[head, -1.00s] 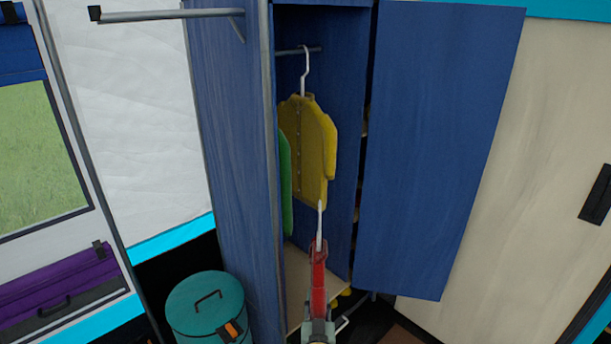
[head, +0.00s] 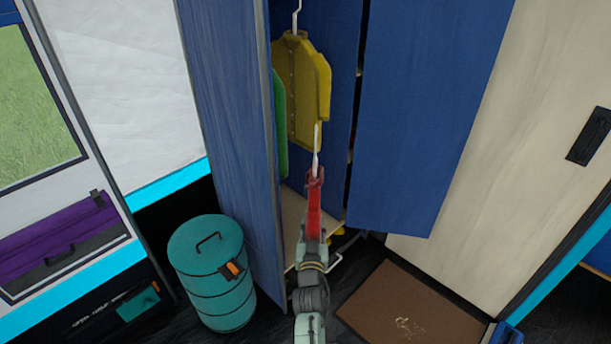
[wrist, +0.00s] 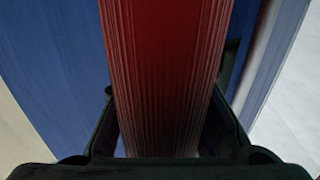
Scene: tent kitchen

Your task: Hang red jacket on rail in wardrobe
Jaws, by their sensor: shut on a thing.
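The red jacket (head: 314,205) is seen edge-on in front of the open wardrobe in the head view, with its white hanger (head: 316,150) rising from its top. My gripper (head: 312,240) is shut on the jacket from the near side. In the wrist view the red jacket (wrist: 165,75) fills the middle between the two dark fingers (wrist: 165,130). The blue wardrobe (head: 225,120) stands open, and a yellow jacket (head: 303,85) hangs inside on a hanger. A green garment (head: 280,120) hangs beside it, partly hidden by the side wall. The rail is out of the head view.
The wardrobe's blue door (head: 425,120) stands open at the right. A teal barrel (head: 212,270) stands on the floor at the left of the wardrobe. A brown mat (head: 410,310) lies on the floor at the lower right. A purple case (head: 60,235) is at the left.

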